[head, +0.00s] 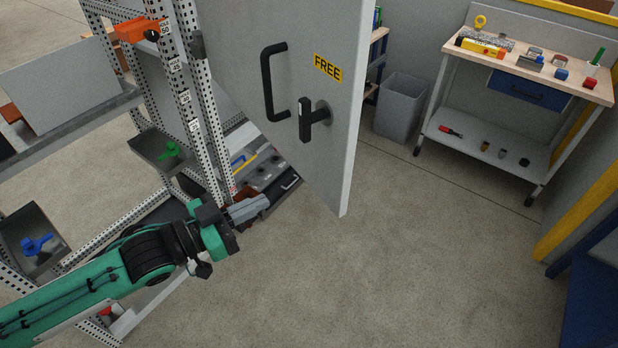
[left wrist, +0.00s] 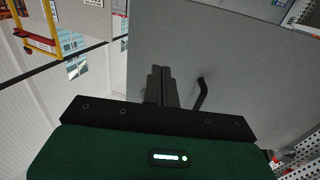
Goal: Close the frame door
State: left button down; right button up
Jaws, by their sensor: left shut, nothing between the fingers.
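The frame door (head: 300,110) is a grey panel standing open, swung out from the perforated metal frame (head: 190,100) at the left. Its visible face has a black pull handle (head: 268,82), a black lever latch (head: 308,118) and a yellow "FREE" label (head: 327,67). Contact cannot be told. My right gripper is out of view.
The frame holds an orange part (head: 137,30) and small trays with a green piece (head: 170,149) and a blue piece (head: 37,245). A grey bin (head: 400,107) and a workbench (head: 545,76) stand at the right. The floor (head: 400,250) in front is clear.

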aim_at(321, 173)
pick_arm(q)
jog(key=p+x, duration=0.4)
jog(key=x, duration=0.7)
jog(key=shift+r, duration=0.1)
jog(key=shift+w+d, duration=0.2)
jog(key=shift+d, duration=0.15)
jog(key=shift+w+d, duration=0.1)
jog(key=shift+d, duration=0.05)
